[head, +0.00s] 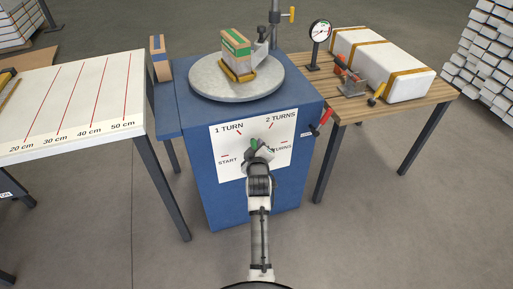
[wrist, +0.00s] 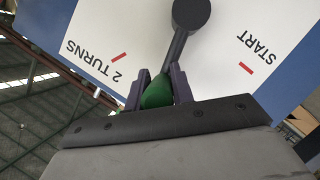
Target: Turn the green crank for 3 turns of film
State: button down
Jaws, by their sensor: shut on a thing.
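The green crank handle (head: 253,143) shows at my gripper (head: 257,149) in front of the white dial panel (head: 284,128) on the blue cabinet. In the wrist view, the green handle (wrist: 157,94) sits between the two fingers of my gripper (wrist: 159,88), which is shut on it. A dark crank arm (wrist: 178,45) runs from the handle to a round hub (wrist: 191,13). The crank points between the START and 2 TURNS marks in the wrist view, on the 1 TURN side. My gripper partly covers the right-hand TURNS label in the head view.
A grey turntable (head: 209,83) on the blue cabinet (head: 195,150) carries a green-banded carton (head: 235,43). A red lever (head: 326,117) sticks out at the cabinet's right. A ruled white table (head: 75,95) stands left; a wooden table (head: 405,100) with a gauge (head: 319,32) stands right.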

jog(key=shift+w+d+r, duration=0.1)
jog(key=shift+d+r, duration=0.05)
jog(key=shift+d, duration=0.1)
jog(key=w+d+f+m+g+y+b, duration=0.2)
jog(key=w+d+f+m+y+b, duration=0.1)
jog(key=d+m, duration=0.5)
jog(key=shift+d+f+m+g+y+b, duration=0.3)
jog(key=shift+f+m+y+b, duration=0.55)
jog(key=shift+y, duration=0.85)
jog(key=shift+r+m, duration=0.1)
jog(key=shift+m, duration=0.15)
jog(key=c, duration=1.2)
grip_release()
jog(key=shift+s, duration=0.1)
